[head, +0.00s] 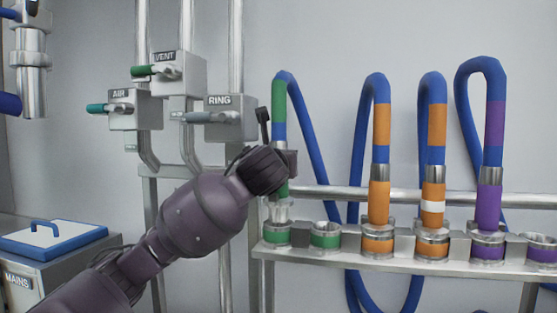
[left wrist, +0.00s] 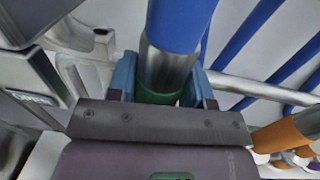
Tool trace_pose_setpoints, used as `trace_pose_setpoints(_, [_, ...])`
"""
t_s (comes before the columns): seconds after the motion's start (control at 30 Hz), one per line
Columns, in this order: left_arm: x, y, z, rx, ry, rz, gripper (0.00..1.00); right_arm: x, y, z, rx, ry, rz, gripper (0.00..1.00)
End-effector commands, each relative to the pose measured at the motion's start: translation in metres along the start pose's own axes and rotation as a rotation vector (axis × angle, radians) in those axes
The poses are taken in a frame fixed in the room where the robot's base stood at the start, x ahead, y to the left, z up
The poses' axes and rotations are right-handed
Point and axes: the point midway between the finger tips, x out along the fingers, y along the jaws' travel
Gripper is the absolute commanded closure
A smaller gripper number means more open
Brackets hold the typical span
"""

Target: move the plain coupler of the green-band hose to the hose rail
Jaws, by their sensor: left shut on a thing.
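The green-band hose (head: 279,95) arches down at the left of the hose row, with a green band near its top. My left gripper (head: 285,165) is shut around its lower end, at a green coupler (head: 281,190) with no white stripe visible. In the left wrist view, blue fingers (left wrist: 163,88) sit on both sides of the coupler, with grey metal (left wrist: 165,65) and a green part (left wrist: 155,96) between them. The coupler's lower end is at the leftmost green-ringed socket (head: 277,236) on the rail (head: 330,257); I cannot tell whether it is seated. My right gripper is not in view.
A second green-ringed socket (head: 325,236) stands empty beside it. Orange couplers (head: 379,200) and a purple coupler (head: 488,205) stand in sockets to the right. AIR (head: 128,110), VENT (head: 180,75) and RING (head: 225,118) valves are at the left, near my arm.

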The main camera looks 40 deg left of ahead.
Motion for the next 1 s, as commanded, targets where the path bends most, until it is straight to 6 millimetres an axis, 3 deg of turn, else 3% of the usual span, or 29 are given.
trace_pose_setpoints(1.0, [0.0, 0.001, -0.021, 0.0, -0.002, 0.001, 0.86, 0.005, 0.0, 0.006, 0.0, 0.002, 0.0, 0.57])
